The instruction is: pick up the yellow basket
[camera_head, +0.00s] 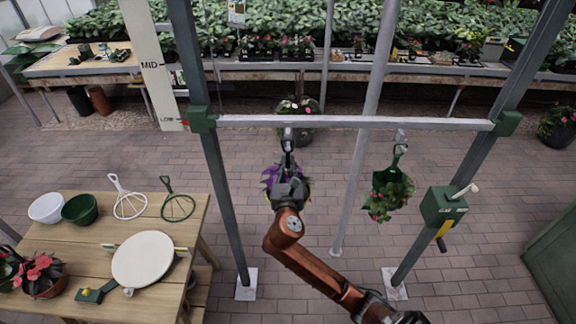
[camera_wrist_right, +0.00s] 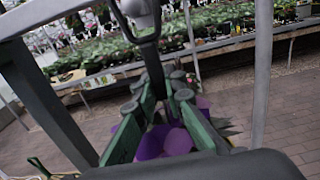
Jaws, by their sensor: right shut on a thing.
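The yellow basket (camera_head: 309,188) hangs under the grey crossbar, mostly hidden behind my right gripper; only a sliver of yellow and its purple flowers (camera_head: 270,175) show. The purple flowers also show between and below the fingers in the right wrist view (camera_wrist_right: 165,142). My right gripper (camera_head: 289,168) is at the top of this basket, shut on its upper hanger part. The exact contact is hidden. A grey hook (camera_wrist_right: 135,10) is just beyond the fingertips in the wrist view. My left gripper is not in view.
A green basket (camera_head: 392,190) with pink flowers hangs from the same crossbar (camera_head: 350,122), to the right. A green crank box (camera_head: 443,206) is on the right post. A wooden table (camera_head: 90,240) with bowls and a round white plate (camera_head: 143,259) stands at left.

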